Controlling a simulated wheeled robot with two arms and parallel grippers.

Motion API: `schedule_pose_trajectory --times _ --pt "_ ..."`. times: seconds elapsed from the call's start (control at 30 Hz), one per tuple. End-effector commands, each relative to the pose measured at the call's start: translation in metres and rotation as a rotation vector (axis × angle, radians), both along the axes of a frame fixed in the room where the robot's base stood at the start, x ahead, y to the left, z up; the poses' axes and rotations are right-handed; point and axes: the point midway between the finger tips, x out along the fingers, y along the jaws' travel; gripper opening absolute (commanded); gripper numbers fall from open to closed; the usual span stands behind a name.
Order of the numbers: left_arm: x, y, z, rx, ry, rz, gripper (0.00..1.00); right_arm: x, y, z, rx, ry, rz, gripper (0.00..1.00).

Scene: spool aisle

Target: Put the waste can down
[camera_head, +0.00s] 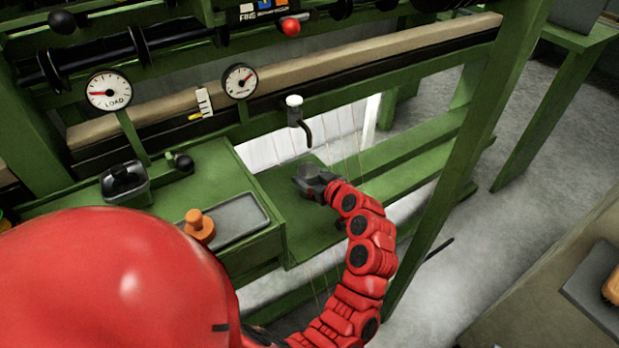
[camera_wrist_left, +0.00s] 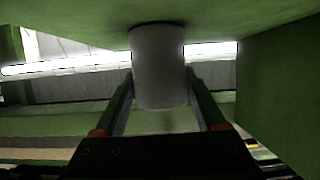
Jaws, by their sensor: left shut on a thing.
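The waste can (camera_wrist_left: 158,65) is a plain grey cylinder between the two fingers of my left gripper (camera_wrist_left: 160,80) in the left wrist view. The fingers are shut on its sides. One end of the can meets or nearly meets a green surface (camera_wrist_left: 80,25); I cannot tell whether they touch. In the head view, my left gripper (camera_head: 314,183) is over a low green shelf (camera_head: 290,225), with the can's grey top (camera_head: 307,172) at its tip. The can's lower part is hidden there. My right gripper is not in view.
A black hooked handle with a white top (camera_head: 294,101) hangs behind my gripper. A green post (camera_head: 450,170) stands to the right, and thin threads hang nearby.

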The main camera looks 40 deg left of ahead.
Motion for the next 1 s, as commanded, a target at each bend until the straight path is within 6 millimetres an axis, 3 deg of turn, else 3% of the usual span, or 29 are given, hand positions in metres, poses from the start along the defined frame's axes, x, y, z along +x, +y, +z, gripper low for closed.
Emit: schedule_pose_trajectory --times 0.23,0.27,0.4,0.7,0.87,1.0 --pt "0.000 0.000 -0.003 0.002 0.000 0.001 0.01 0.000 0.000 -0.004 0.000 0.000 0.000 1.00" --pt "0.000 0.000 -0.001 0.002 0.000 0.001 0.78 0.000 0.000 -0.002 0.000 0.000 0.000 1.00" --pt "0.000 0.000 -0.001 0.001 0.000 0.001 1.00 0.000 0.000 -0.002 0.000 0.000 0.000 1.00" --pt "0.000 0.000 0.004 -0.001 0.000 0.000 1.00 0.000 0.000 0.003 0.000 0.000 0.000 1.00" --pt "-0.008 -0.021 0.012 0.001 0.000 -0.002 1.00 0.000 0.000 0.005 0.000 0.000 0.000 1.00" --pt "-0.018 -0.049 0.023 0.001 0.002 -0.006 1.00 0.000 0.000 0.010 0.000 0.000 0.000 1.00"
